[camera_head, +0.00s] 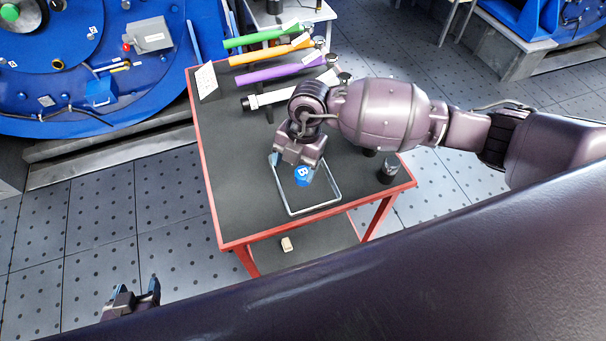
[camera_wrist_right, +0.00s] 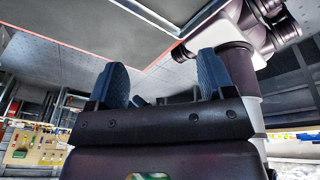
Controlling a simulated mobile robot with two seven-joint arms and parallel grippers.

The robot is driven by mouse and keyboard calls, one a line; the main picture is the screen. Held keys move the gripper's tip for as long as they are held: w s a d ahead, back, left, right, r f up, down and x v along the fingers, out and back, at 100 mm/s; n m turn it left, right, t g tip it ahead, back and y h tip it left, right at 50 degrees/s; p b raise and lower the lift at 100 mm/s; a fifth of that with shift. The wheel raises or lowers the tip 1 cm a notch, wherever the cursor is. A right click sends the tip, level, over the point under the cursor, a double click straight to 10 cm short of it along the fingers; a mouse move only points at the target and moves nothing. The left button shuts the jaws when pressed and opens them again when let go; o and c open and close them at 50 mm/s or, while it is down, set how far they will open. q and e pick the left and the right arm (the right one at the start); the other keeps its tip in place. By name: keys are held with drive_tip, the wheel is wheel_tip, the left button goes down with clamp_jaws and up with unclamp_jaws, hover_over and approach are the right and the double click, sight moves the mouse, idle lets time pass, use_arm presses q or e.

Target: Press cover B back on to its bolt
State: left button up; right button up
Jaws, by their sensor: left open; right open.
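Cover B (camera_head: 303,176) is a blue cap marked with a white B. It sits within the wire-rimmed tray (camera_head: 291,211) on the dark table top. My right gripper (camera_head: 293,169) is just above it with its fingers spread; whether they touch the cover I cannot tell. In the right wrist view my right gripper (camera_wrist_right: 160,80) shows two blue-padded fingers apart, and I make out no cover between them. My left gripper (camera_head: 137,301) is open and empty at the lower left, away from the table. I cannot pick out the cover's bolt.
The red-edged table (camera_head: 228,215) carries a green tube (camera_head: 258,38), an orange tube (camera_head: 270,53), a purple tube (camera_head: 277,70) and a white card (camera_head: 206,80). A dark cup (camera_head: 389,172) stands near its right corner. A large blue machine (camera_head: 75,60) stands at left.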

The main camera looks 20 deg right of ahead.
sight(304, 171)
drive_tip(key=d, duration=0.1)
drive_tip(key=w+d+h, duration=0.2)
drive_tip(key=shift+w+d+r+m+t, duration=0.15)
drive_tip(key=shift+w+r+m+t, duration=0.15)
drive_tip(key=shift+m+t, duration=0.1)
drive_tip(key=shift+w+d+f+h, duration=0.15)
drive_tip(key=shift+d+f+h, duration=0.05)
drive_tip(key=shift+d+h, duration=0.1)
wheel_tip(304, 171, down, 5)
drive_tip(key=shift+r, duration=0.1)
drive_tip(key=shift+w+a+f+b, duration=0.15)
drive_tip(key=shift+f, duration=1.2)
drive_tip(key=shift+w+a+f+b, duration=0.15)
drive_tip(key=shift+f, duration=1.2)
drive_tip(key=shift+c, duration=0.2)
drive_tip(key=c, duration=0.9)
drive_tip(key=shift+r, duration=0.1)
